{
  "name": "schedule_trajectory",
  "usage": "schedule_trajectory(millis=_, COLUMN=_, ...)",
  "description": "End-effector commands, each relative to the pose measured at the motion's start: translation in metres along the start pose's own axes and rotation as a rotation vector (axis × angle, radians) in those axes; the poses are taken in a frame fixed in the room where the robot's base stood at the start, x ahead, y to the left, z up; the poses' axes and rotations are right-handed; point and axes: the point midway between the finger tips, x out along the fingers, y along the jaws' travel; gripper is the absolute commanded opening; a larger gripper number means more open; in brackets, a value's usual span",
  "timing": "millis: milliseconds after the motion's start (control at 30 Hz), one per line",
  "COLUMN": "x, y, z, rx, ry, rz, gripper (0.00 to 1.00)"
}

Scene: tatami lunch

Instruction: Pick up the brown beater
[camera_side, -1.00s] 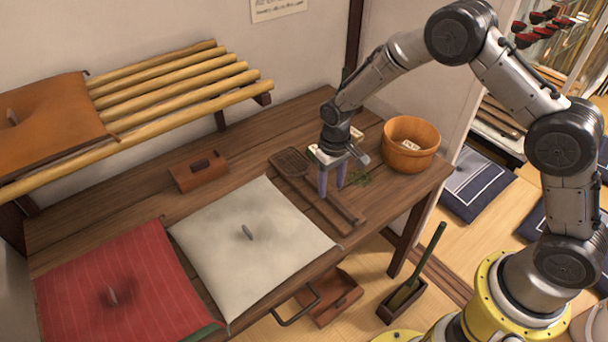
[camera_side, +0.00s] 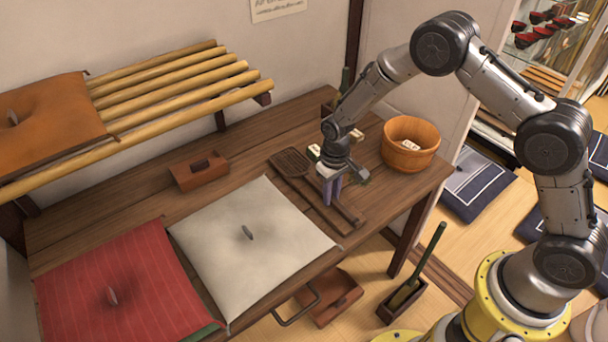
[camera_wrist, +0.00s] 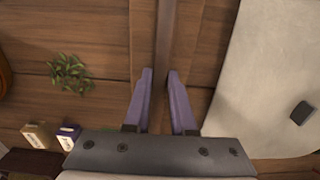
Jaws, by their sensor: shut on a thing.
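In the wrist view the dark handle (camera_wrist: 166,35) runs from the top edge down between the fingertips of my gripper (camera_wrist: 160,73). A flat brown strip shows beneath and along both sides of the handle. My wrist hides part of the beater in the side view, and I see no clear gap under it.
A pale cushion (camera_side: 215,245) lies close left of the beater, with a red cushion (camera_side: 120,285) beyond. A wooden tub (camera_side: 411,158) stands to the right. A green sprig (camera_wrist: 70,73) and small boxes (camera_wrist: 40,135) lie near my gripper. A bamboo rack (camera_side: 185,85) overhangs the back left.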

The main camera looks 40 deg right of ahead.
Motion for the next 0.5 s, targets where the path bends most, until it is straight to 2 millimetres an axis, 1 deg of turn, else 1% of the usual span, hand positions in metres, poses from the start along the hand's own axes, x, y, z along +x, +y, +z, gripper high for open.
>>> schedule_trajectory(millis=333, x=-0.002, y=0.0, z=-0.001, rx=0.0, ry=0.002, rz=0.0, gripper=0.0)
schedule_trajectory(millis=500, x=-0.013, y=0.0, z=-0.001, rx=0.0, ry=0.004, rz=-0.001, gripper=0.0)
